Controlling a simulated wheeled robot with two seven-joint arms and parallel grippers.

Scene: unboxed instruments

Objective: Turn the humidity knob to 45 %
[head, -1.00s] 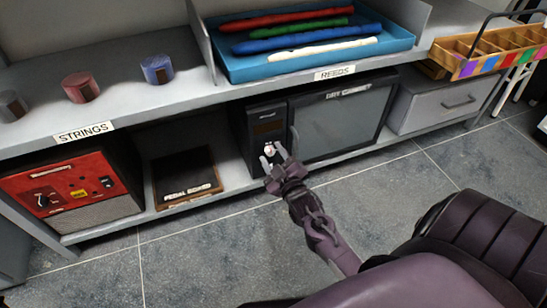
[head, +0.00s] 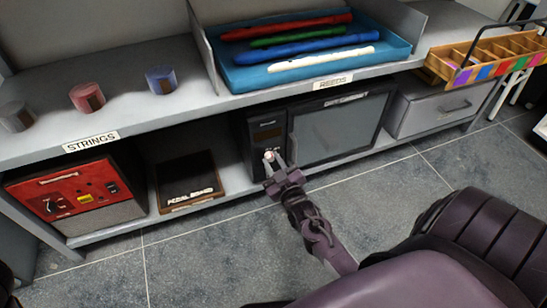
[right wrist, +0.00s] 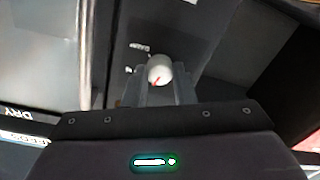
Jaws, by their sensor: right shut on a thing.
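The dry cabinet (head: 335,128) stands on the lower shelf, with a dark control panel (head: 267,132) on its left side. The humidity knob (head: 269,156) is a small pale round knob low on that panel. In the right wrist view the knob (right wrist: 159,70) is white with a red pointer mark; the scale around it is too blurred to read. My right gripper (head: 271,163) is at the panel, shut on the knob, with a finger on either side. My left gripper is not in view.
A red amplifier (head: 75,195) and a pedal board box (head: 188,180) are to the left on the lower shelf. A grey drawer unit (head: 435,108) is to the right. Above, a blue tray (head: 400,48) holds coloured tubes. The tiled floor in front is clear.

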